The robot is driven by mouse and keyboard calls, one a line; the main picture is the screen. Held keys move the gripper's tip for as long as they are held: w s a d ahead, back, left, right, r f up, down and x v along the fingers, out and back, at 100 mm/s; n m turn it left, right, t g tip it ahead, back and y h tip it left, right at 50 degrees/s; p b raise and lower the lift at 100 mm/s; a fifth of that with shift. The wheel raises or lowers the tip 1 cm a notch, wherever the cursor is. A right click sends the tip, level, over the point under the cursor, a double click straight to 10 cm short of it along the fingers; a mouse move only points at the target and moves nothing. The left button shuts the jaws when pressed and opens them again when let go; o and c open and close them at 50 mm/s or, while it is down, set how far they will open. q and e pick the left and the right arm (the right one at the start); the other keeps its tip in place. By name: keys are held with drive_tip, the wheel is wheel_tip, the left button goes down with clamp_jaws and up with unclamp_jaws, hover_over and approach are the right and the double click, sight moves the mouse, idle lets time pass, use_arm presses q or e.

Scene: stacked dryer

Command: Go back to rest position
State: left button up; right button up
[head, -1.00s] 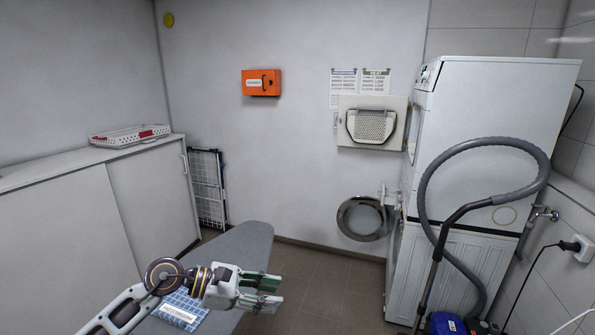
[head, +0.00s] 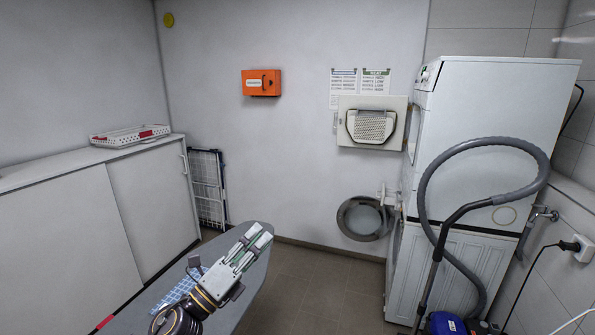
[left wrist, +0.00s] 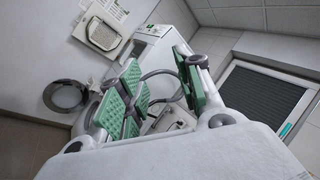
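My left gripper (head: 258,236) is over the grey ironing board (head: 243,268) in the head view, fingers pointing up and to the right. In the left wrist view the green-padded fingers of my left gripper (left wrist: 157,66) stand apart with nothing held between them. A blue checked cloth (head: 178,291) lies on the board, partly hidden behind my left arm. My right gripper is in neither view.
The stacked machines (head: 484,145) stand at the right, with the round lower door (head: 362,219) open. A vacuum hose (head: 425,200) stands before them. A white cabinet (head: 150,205) lines the left wall. The floor (head: 310,285) between is clear.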

use_arm(q)
drive_tip(key=s+a+f+n+g+y, duration=0.1)
drive_tip(key=a+f+n+y, duration=0.65)
drive_tip(key=n, duration=0.35)
drive_tip(key=a+f+n+g+y, duration=0.1)
drive_tip(key=a+f+n+y, duration=0.5)
drive_tip(key=f+n+y, duration=0.4)
drive_tip(key=s+f+n+g+h, duration=0.2)
drive_tip(key=s+f+n+g, duration=0.35)
drive_tip(key=s+f, duration=0.45)
drive_tip(key=s+f+n+g+h, duration=0.1)
drive_tip(key=s+f+n+g, duration=0.3)
drive_tip(key=s+f+g, duration=0.55)
drive_tip(key=s+f+t+p, duration=0.1)
drive_tip(key=s+f+p, duration=0.15)
drive_tip(key=f, duration=1.15)
drive_tip(key=s+f+t+p, duration=0.1)
drive_tip(key=s+f, duration=0.2)
drive_tip(key=f, duration=1)
drive_tip(key=s+a+f+p, duration=0.1)
drive_tip(key=s+f, duration=0.7)
drive_tip(key=s, duration=0.3)
drive_tip(key=s+a+f+g+p, duration=0.1)
drive_tip(key=s+a+f, duration=0.1)
drive_tip(key=s+f, duration=0.7)
drive_tip(key=shift+s+a+f, duration=0.15)
drive_tip(key=shift+s+a, duration=0.1)
drive_tip(key=shift+s, duration=0.65)
